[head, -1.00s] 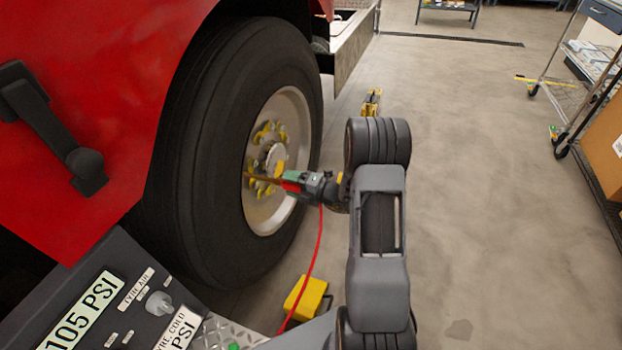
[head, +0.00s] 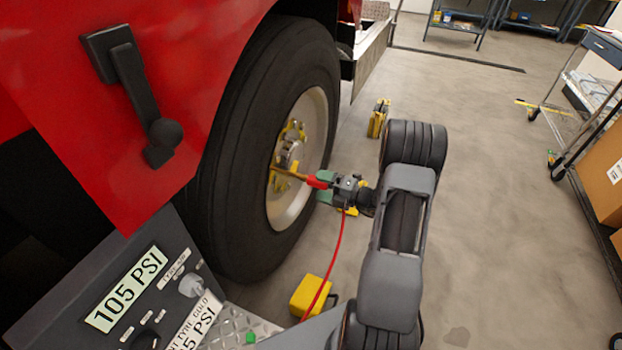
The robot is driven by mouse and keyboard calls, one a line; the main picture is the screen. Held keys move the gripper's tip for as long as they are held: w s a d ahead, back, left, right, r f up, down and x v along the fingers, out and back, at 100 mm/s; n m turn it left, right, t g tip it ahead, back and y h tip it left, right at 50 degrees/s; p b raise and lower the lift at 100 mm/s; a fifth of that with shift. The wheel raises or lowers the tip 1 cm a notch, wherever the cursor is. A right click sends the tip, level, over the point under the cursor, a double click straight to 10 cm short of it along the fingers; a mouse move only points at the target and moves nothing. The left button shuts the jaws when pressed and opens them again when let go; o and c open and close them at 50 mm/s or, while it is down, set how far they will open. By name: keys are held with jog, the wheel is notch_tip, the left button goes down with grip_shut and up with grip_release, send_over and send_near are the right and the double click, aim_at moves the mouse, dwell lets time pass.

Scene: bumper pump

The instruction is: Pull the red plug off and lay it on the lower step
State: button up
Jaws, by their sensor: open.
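The red plug (head: 317,182) sits at the outer end of a thin brass-coloured stem (head: 291,174) that reaches out from the wheel hub. My gripper (head: 324,186), with green fingertips, is open at the plug, its tips beside the plug's near end. I cannot tell whether they touch it. A red hose (head: 333,250) hangs from near the gripper, and its upper end is partly hidden. A diamond-plate step surface (head: 235,326) shows at the bottom left, cut off by the frame. I cannot tell whether it is the lower step.
The tyre (head: 245,190) and red bodywork (head: 130,40) stand close on the left. A gauge panel (head: 120,295) reading 105 PSI is at lower left. A yellow block (head: 308,296) lies on the floor under the hose. Open floor lies right of my arm; a trolley stands at far right.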

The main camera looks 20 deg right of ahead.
jog(key=w+d+p+v, duration=0.1)
jog(key=v, duration=1)
jog(key=shift+f+m+t, duration=0.3)
jog(key=shift+f+m, duration=0.1)
jog(key=shift+f, duration=0.05)
jog(key=shift+w, duration=0.15)
